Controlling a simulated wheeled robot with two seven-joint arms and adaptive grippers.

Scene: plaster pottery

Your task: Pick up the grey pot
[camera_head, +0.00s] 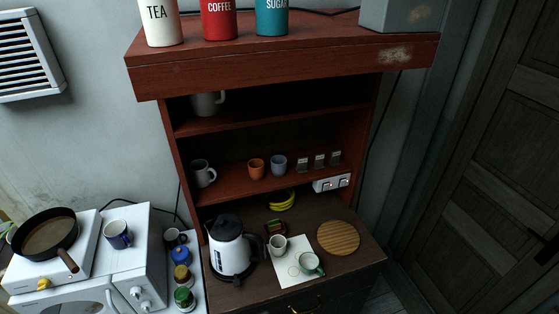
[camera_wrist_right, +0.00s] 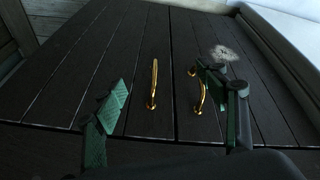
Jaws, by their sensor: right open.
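A small grey-blue pot (camera_head: 279,166) stands upright on the middle shelf of the red-brown cupboard in the head view, and it seems to be the grey pot. An orange pot (camera_head: 256,169) stands just to its left. Two other greyish vessels show: a mug (camera_head: 202,174) at the left of the same shelf and a larger one (camera_head: 207,103) on the shelf above. My right gripper (camera_wrist_right: 172,118) is open and empty, its green-padded fingers apart in front of dark cabinet doors. The pot does not show in the wrist view. Neither gripper shows in the head view.
Glass jars (camera_head: 319,160) stand right of the pots. Below are a white kettle (camera_head: 232,249), two cups, bananas (camera_head: 282,201) and a round wooden board (camera_head: 338,237). The upper shelf (camera_head: 270,121) overhangs the pots. Gold handles (camera_wrist_right: 153,85) stick out from the cabinet doors.

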